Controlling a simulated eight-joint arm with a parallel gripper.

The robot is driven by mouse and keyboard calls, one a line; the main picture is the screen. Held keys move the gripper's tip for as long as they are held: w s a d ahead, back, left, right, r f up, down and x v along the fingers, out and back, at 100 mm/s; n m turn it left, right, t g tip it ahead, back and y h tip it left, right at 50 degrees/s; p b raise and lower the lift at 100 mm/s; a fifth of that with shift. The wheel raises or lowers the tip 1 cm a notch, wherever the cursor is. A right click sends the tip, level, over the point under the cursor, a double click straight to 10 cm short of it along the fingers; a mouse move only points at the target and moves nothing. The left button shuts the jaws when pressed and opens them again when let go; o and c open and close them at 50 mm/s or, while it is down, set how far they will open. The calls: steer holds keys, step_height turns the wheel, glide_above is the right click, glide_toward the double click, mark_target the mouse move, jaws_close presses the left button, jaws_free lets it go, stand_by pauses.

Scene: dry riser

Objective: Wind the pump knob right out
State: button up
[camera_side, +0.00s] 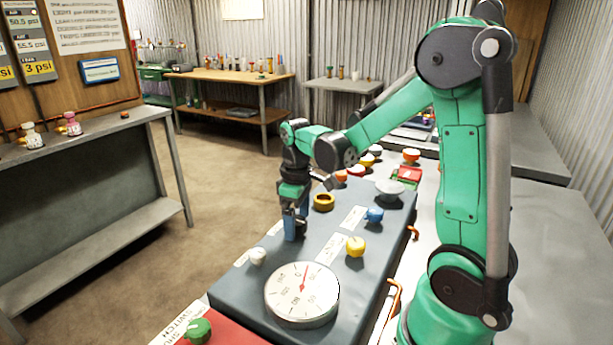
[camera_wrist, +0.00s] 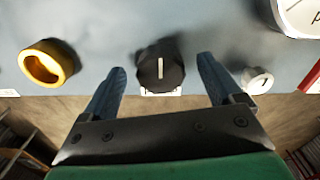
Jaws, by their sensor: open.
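A black knob (camera_wrist: 160,70) with a white pointer line shows in the middle of the wrist view, on the grey-blue panel. Most of its label is hidden or cut off, so I cannot read whether it is the pump knob. My gripper (camera_wrist: 161,64) is open, with one blue finger on each side of the black knob and visible gaps between. In the side view my gripper (camera_side: 296,226) points down at the panel (camera_side: 330,240), and its fingers hide the black knob there. I cannot tell how far down the fingers reach.
A yellow ring-shaped knob (camera_side: 323,202) and a small white knob (camera_side: 258,256) flank my gripper. A large round dial (camera_side: 302,293) stands at the panel's near end. A yellow knob (camera_side: 355,246), a blue knob (camera_side: 374,215) and a white bowl-shaped part (camera_side: 389,189) are on the right.

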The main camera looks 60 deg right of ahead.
mark_target(298, 220)
steer(key=shift+r, duration=2.6)
steer(key=s+a+r+m+t, duration=0.1)
steer(key=s+a+m+t, duration=0.1)
steer(key=a+t, duration=0.5)
steer(key=a, duration=0.5)
steer(key=shift+r, duration=0.4)
